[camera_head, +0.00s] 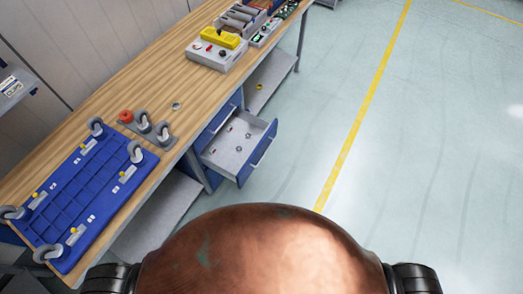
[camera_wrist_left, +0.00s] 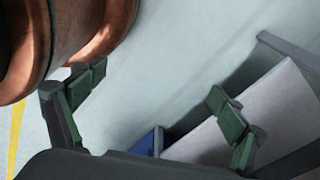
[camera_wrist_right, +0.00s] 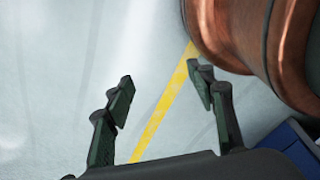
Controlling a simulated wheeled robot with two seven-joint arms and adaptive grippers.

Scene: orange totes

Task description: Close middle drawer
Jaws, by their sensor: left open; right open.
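A blue drawer with a pale interior (camera_head: 236,143) stands pulled out from the blue cabinet (camera_head: 212,124) under the workbench in the head view. A few small parts lie inside it, and a light handle (camera_head: 262,150) runs along its front. My left gripper (camera_wrist_left: 155,95) is open and empty in the left wrist view, with floor between its fingers and a blue corner (camera_wrist_left: 148,143) below. My right gripper (camera_wrist_right: 164,88) is open and empty over the floor in the right wrist view. Neither gripper shows in the head view.
The wooden workbench (camera_head: 160,90) carries a blue wheeled platform (camera_head: 85,195), loose casters (camera_head: 143,120) and a yellow-topped device (camera_head: 217,46). Grey lower shelves (camera_head: 155,212) flank the cabinet. The floor (camera_head: 430,150) at right is clear, with a yellow line (camera_head: 365,105).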

